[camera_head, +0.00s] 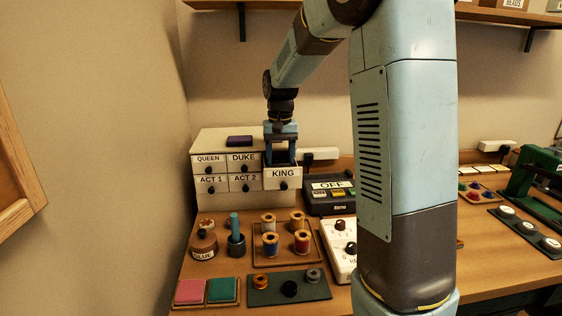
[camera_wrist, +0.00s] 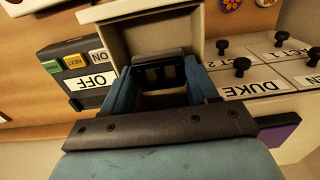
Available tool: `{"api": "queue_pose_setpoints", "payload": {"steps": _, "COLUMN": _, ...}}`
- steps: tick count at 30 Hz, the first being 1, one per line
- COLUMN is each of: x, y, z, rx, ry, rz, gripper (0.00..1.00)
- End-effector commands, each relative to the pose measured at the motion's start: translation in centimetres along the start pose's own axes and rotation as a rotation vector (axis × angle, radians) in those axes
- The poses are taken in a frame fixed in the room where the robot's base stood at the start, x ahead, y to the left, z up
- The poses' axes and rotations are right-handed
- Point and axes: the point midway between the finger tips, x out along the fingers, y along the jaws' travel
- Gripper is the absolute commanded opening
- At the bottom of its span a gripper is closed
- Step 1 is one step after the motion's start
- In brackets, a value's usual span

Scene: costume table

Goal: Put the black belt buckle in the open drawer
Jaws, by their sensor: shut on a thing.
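The black belt buckle (camera_wrist: 160,68) is between the blue fingers of my gripper (camera_wrist: 161,84) in the wrist view. The gripper is shut on it. The buckle looks dark with openings through it. The open drawer (camera_wrist: 118,40), pale-walled, lies around and beyond the buckle in that view. In the head view the drawer's front (camera_head: 271,184) is labelled KING and stands out from the cabinet. My gripper (camera_head: 280,161) points down over it, fingertips near the front's top edge. I cannot tell whether the tips are below the rim. The buckle is not clear in the head view.
The cabinet (camera_head: 217,139) has shut drawers beside the open one and a purple block (camera_head: 240,141) on top. A dark switch box (camera_head: 331,194) marked OFF stands to the right. A spool tray (camera_head: 262,261), a glue bottle (camera_head: 203,245) and ink pads (camera_head: 223,290) are in front.

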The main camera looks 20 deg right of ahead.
Motion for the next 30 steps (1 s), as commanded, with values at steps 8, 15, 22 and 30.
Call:
{"api": "queue_pose_setpoints", "payload": {"steps": 8, "x": 1.6, "y": 0.0, "z": 0.0, "rx": 0.000, "ry": 0.001, "rz": 0.000, "gripper": 0.28}}
{"api": "queue_pose_setpoints", "payload": {"steps": 15, "x": 1.8, "y": 0.0, "z": 0.0, "rx": 0.000, "ry": 0.000, "rz": 0.000, "gripper": 0.28}}
{"api": "queue_pose_setpoints", "payload": {"steps": 22, "x": 2.4, "y": 0.0, "z": 0.0, "rx": 0.001, "ry": 0.000, "rz": 0.000, "gripper": 0.28}}
{"api": "queue_pose_setpoints", "payload": {"steps": 30, "x": 2.7, "y": 0.1, "z": 0.0, "rx": 0.001, "ry": 0.001, "rz": 0.000, "gripper": 0.61}}
